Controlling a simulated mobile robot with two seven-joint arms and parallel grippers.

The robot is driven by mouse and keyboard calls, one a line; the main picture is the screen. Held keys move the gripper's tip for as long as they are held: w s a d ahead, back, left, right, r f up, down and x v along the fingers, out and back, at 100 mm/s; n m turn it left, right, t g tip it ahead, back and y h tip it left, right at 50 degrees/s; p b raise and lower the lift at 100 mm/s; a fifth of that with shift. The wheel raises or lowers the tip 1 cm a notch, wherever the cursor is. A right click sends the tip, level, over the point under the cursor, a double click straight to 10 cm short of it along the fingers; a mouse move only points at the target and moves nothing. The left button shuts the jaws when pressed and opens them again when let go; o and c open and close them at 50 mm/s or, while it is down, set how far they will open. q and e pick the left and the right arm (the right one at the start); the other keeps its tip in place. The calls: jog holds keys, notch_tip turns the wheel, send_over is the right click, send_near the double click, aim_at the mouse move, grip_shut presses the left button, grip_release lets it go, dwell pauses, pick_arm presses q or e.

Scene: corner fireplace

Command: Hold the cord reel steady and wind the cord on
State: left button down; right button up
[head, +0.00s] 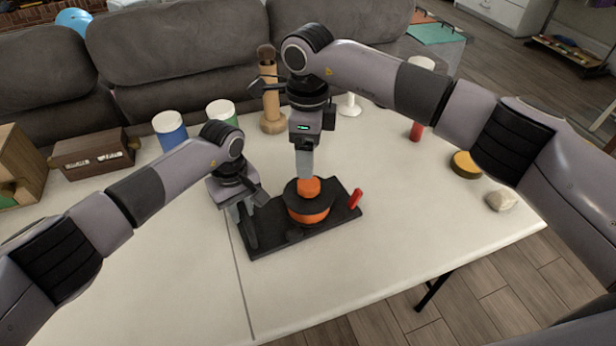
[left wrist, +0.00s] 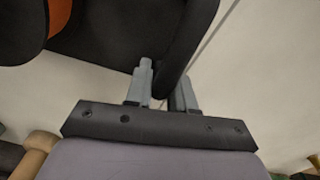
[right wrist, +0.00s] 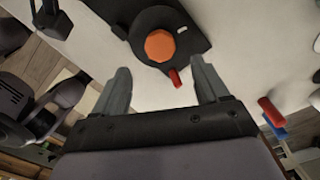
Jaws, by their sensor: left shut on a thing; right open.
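The cord reel stands on the table, with a black base plate (head: 270,243), an orange drum (head: 316,217) between black discs and an orange knob (head: 309,187) on top. A red peg (head: 355,199) stands at its right. My left gripper (head: 247,212) is shut on a black curved handle (left wrist: 190,45) at the plate's left end. My right gripper (head: 304,165) is above the reel and hides part of the knob. In the right wrist view its jaws (right wrist: 162,84) are open and empty, with the red peg (right wrist: 175,78) showing between them. I cannot make out a loose cord.
Blue (head: 171,134) and green (head: 222,114) white-lidded jars, a brown box (head: 93,153) and a wooden post (head: 271,100) stand behind. A red cylinder (head: 416,131), yellow disc (head: 466,165) and pale stone (head: 501,200) lie right. The table front is clear.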

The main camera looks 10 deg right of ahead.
aim_at(308, 183)
notch_tip(308, 183, down, 8)
jog(key=shift+r, duration=0.1)
jog(key=c, duration=1.1)
